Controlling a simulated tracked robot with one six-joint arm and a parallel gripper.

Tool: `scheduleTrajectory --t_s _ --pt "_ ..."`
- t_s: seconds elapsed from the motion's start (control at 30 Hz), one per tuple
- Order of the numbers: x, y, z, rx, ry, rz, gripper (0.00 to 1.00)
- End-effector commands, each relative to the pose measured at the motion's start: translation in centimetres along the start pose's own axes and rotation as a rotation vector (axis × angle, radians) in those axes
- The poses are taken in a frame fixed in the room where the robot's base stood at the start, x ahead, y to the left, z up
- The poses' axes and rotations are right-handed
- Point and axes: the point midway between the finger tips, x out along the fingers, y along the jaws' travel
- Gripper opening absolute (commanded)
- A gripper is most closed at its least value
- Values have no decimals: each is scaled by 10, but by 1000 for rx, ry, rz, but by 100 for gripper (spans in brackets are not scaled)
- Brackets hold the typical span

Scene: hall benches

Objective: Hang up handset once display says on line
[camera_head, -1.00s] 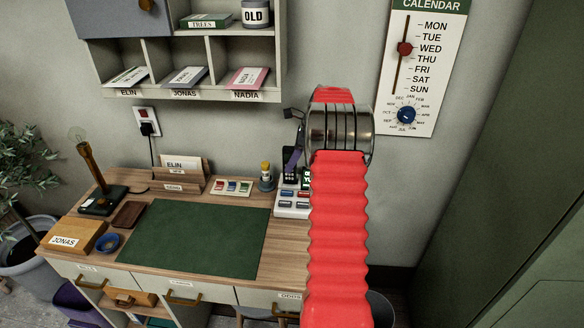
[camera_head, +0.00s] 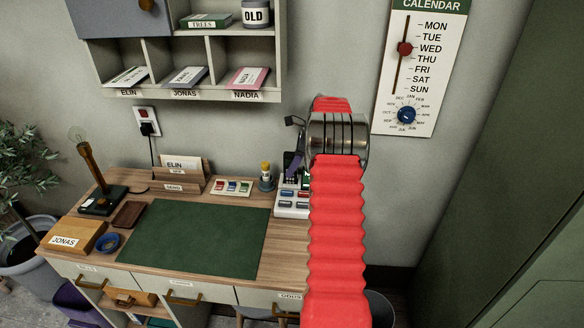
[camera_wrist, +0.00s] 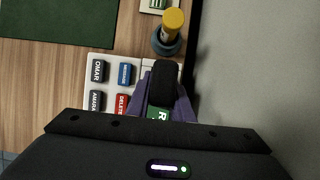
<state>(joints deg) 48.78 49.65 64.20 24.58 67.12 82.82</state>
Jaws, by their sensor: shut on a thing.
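The white phone base (camera_head: 293,212) stands at the right end of the desk, partly behind my arm. It also shows in the wrist view (camera_wrist: 110,61), with dark keys, a blue key and a red DELETE key. My gripper (camera_wrist: 163,92) has purple fingers shut on the black handset (camera_wrist: 163,78), at the base's right side in the wrist view. I cannot tell whether the handset touches the base. I see no readable display; my arm and gripper cover part of the phone.
A yellow-topped bottle (camera_wrist: 173,22) stands close to the handset, with a tray of coloured pieces (camera_head: 232,187) to its left in the head view. The wall is close on the right in the wrist view. The green desk mat (camera_head: 200,237) is clear.

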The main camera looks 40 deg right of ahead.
Motion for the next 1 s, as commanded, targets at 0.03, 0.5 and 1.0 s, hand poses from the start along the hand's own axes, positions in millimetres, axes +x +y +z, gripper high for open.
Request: scheduleTrajectory --t_s 0.03,0.5,1.0 --pt "0 0 0 -1 0 -1 0" --pt "1 0 0 -1 0 -1 33" --pt "-8 -1 1 -1 0 -3 39"
